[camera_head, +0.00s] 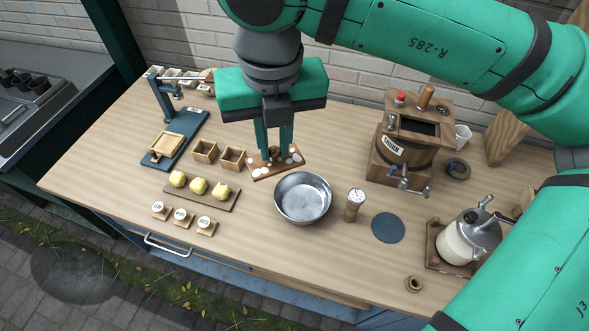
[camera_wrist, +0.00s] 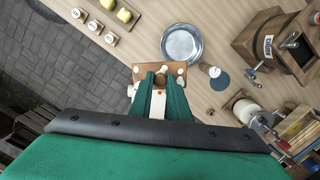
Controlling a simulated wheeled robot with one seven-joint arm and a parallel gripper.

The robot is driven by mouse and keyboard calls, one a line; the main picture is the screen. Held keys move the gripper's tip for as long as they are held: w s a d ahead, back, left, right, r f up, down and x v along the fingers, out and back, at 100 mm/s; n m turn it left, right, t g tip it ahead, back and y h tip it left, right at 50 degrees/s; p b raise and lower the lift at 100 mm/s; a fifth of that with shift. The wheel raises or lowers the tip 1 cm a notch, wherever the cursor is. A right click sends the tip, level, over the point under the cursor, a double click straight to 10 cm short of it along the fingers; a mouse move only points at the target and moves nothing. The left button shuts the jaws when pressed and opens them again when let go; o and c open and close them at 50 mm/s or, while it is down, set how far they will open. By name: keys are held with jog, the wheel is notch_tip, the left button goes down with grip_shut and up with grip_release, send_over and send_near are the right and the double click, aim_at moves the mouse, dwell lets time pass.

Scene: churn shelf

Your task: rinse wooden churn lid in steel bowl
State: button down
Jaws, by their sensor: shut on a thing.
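The wooden churn lid (camera_head: 262,174) is a brown board with several white blobs on top; it also shows in the wrist view (camera_wrist: 140,76). My gripper (camera_head: 274,150) points down, its two green fingers shut on the lid's middle. In the wrist view, my gripper (camera_wrist: 160,78) hides part of the lid. The steel bowl (camera_head: 303,199) is round and shiny and looks empty. It is just in front and right of the lid in the head view; it also shows in the wrist view (camera_wrist: 181,44). The lid is beside the bowl; its exact height cannot be told.
The wooden churn (camera_head: 398,160) has an open dark top, right of the bowl. A dial thermometer (camera_head: 355,203) and a dark round mat (camera_head: 388,228) are nearer. A jar with a metal top (camera_head: 468,238) stands at right. Yellow lumps on a board (camera_head: 200,194) and wooden boxes (camera_head: 205,152) lie left.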

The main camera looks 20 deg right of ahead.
jog(key=shift+w+d+f+m, duration=0.45)
jog(key=shift+w+d+f, duration=0.65)
jog(key=shift+f, duration=3.7)
jog(key=shift+w+d+f+m, duration=0.4)
jog(key=shift+w+d+f, duration=0.75)
jog(key=shift+f, duration=3.7)
jog(key=shift+w+d+f+m, duration=0.55)
jog(key=shift+d+f, duration=0.95)
jog(key=shift+f, duration=3.3)
jog(key=shift+w, duration=0.1)
jog(key=shift+w+a, duration=0.15)
jog(key=shift+a, duration=0.1)
jog(key=shift+d, duration=0.25)
notch_tip(320, 180, up, 8)
jog(key=shift+f, duration=0.25)
